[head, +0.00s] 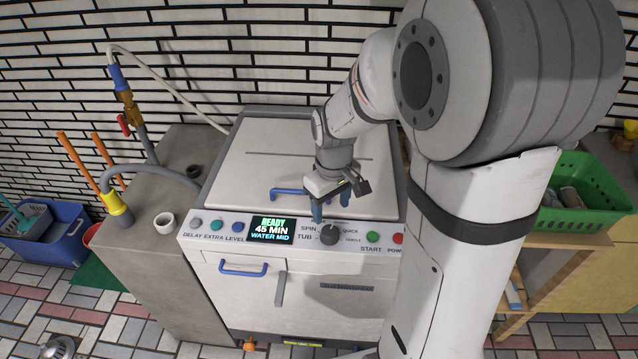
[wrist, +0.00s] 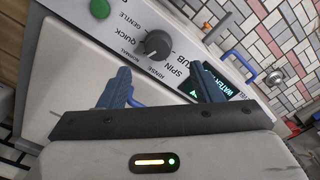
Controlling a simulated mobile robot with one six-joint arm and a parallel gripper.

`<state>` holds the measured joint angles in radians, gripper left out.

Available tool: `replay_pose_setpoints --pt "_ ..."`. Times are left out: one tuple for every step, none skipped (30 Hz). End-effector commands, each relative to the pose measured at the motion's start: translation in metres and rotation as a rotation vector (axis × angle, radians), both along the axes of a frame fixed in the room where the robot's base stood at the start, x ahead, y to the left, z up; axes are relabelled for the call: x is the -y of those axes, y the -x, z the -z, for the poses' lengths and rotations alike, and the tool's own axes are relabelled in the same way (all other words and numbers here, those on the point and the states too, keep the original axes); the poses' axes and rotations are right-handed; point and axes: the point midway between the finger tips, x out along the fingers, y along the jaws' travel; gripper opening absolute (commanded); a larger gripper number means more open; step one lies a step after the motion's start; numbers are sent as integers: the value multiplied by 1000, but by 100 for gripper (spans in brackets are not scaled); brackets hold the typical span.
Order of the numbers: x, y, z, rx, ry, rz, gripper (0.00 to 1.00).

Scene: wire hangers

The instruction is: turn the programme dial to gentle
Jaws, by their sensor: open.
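The programme dial (head: 329,235) is a dark round knob on the sloping front panel of the white washing machine. It also shows in the wrist view (wrist: 158,43), with SPIN, TUB, RINSE, NORMAL, QUICK and GENTLE printed around it. A pale mark shows on the knob, but I cannot tell for sure which word it points to. In the head view GENTLE is to the right of the dial. My gripper (head: 328,207) is open and empty above and behind the dial, apart from it. In the wrist view its blue fingers (wrist: 165,80) are spread, with the dial beyond them.
The display (head: 270,229) reads READY, 45 MIN, WATER MID. A green START button (head: 373,237) and a red POWER button (head: 399,238) are right of the dial. The lid (head: 270,165) is closed, with a blue handle (head: 288,191). A grey counter (head: 150,235) stands at the left.

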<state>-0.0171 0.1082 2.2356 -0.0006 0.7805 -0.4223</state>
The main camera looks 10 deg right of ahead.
Motion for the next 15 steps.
replay_pose_setpoints --pt "0 -4 2 -10 0 -14 59" --pt "0 -6 4 -13 0 -22 59" --pt "0 -8 6 -17 1 -30 59" --pt "0 -9 9 -19 0 -33 59" --pt "0 -9 11 -20 0 -36 59" --pt "0 -10 15 -20 0 -37 59" --pt "0 -10 19 -21 0 -38 59" --pt "0 -9 24 -22 0 -38 59" --pt "0 -9 30 -22 0 -37 59" --pt "0 -9 35 -22 0 -37 59" --pt "1 -9 40 -22 0 -37 59" --pt "1 -9 47 -23 0 -36 59" --pt "1 -9 52 -23 0 -36 59" --pt "1 -9 57 -24 0 -36 59" --pt "1 -9 62 -22 0 -36 59"
